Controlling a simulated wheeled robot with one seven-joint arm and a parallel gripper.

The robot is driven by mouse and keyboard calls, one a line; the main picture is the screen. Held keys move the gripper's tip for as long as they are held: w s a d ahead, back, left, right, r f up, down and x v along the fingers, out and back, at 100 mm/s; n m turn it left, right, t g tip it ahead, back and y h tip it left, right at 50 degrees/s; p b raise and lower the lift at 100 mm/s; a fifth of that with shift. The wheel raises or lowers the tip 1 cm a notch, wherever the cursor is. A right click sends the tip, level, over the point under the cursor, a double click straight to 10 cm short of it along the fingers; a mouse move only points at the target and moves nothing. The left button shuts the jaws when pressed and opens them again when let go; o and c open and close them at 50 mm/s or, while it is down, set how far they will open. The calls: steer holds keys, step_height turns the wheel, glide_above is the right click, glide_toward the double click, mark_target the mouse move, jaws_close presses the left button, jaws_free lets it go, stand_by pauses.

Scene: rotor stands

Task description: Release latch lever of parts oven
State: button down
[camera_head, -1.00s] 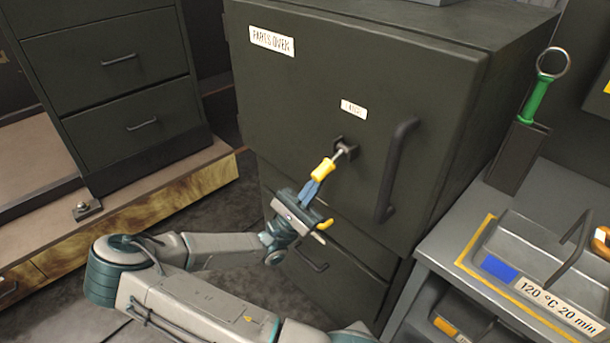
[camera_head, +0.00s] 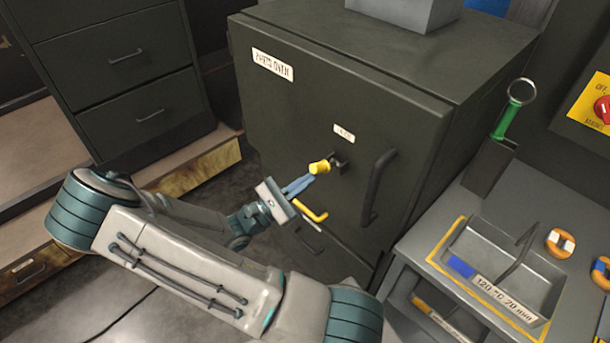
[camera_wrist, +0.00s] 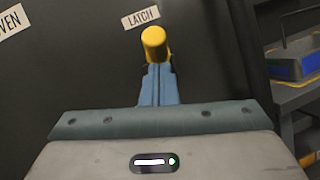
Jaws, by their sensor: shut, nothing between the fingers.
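The parts oven (camera_head: 290,110) is a dark cabinet with a "PARTS OVEN" label. Its latch lever (camera_head: 320,167) has a yellow grip on a dark pivot (camera_head: 341,165), below the small latch label (camera_head: 344,129). The lever looks short from here, its grip to the left of the pivot. My gripper (camera_head: 308,180) is shut, its blue fingers just below and left of the yellow grip. In the wrist view the yellow grip (camera_wrist: 154,42) stands right beyond the fingertips (camera_wrist: 158,70); whether they touch it I cannot tell.
The oven's door handle (camera_head: 376,187) is right of the latch. A grey bench with a tray (camera_head: 462,232) stands at the right, with a green-handled tool (camera_head: 508,118) in a holder. Dark drawers (camera_head: 130,60) stand at the left.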

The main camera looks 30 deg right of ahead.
steer(key=shift+r+p, duration=0.75)
steer(key=shift+r, duration=0.05)
steer(key=f+b+v, duration=0.2)
steer(key=b+v, duration=0.3)
steer(key=v, duration=0.8)
steer(key=shift+w+d, duration=0.25)
steer(key=shift+w, duration=0.1)
steer(key=shift+s+d, duration=0.1)
